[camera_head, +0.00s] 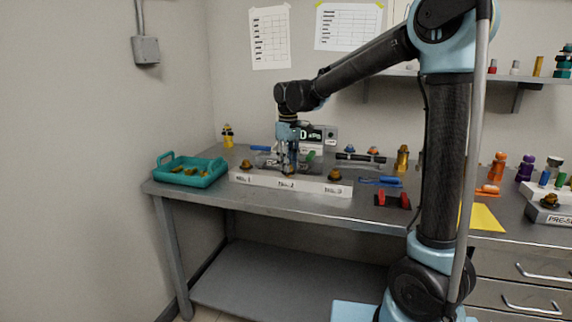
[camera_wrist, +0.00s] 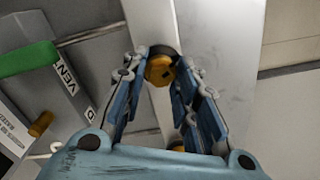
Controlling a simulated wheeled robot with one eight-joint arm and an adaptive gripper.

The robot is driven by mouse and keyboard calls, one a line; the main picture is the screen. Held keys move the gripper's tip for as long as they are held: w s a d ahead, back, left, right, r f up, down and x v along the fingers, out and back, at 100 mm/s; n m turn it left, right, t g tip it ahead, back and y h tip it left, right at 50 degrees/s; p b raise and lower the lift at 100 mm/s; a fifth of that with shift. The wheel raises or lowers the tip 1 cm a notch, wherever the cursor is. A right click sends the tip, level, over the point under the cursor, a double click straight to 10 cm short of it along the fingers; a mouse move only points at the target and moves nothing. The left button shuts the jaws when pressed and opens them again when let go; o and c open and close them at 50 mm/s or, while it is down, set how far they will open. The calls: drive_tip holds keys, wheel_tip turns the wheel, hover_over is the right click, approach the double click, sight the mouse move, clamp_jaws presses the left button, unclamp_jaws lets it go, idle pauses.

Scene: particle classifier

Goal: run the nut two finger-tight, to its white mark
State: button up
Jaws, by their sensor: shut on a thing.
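My gripper (camera_head: 288,170) points down over the middle station of the white strip (camera_head: 262,181), at the label that seems to read No. 2. In the wrist view, a brass-coloured nut (camera_wrist: 159,71) with a dark spot sits between the fingertips of my gripper (camera_wrist: 160,75), which is shut on it. I take it as nut two. In the head view my fingers hide it. I cannot make out a white mark. Similar brass nuts stand at the left station (camera_head: 246,165) and the right station (camera_head: 334,174).
A teal tray (camera_head: 190,178) with brass pieces stands at the bench's left end.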

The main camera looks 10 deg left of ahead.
drive_tip(key=m, duration=0.6)
drive_tip(key=shift+w+d+m, duration=0.1)
drive_tip(key=shift+w+m, duration=0.1)
drive_tip(key=shift+m, duration=0.1)
idle(0.4)
drive_tip(key=o, duration=1.1)
drive_tip(key=shift+s, duration=0.1)
wheel_tip(320, 180, up, 12)
drive_tip(key=shift+f, duration=0.1)
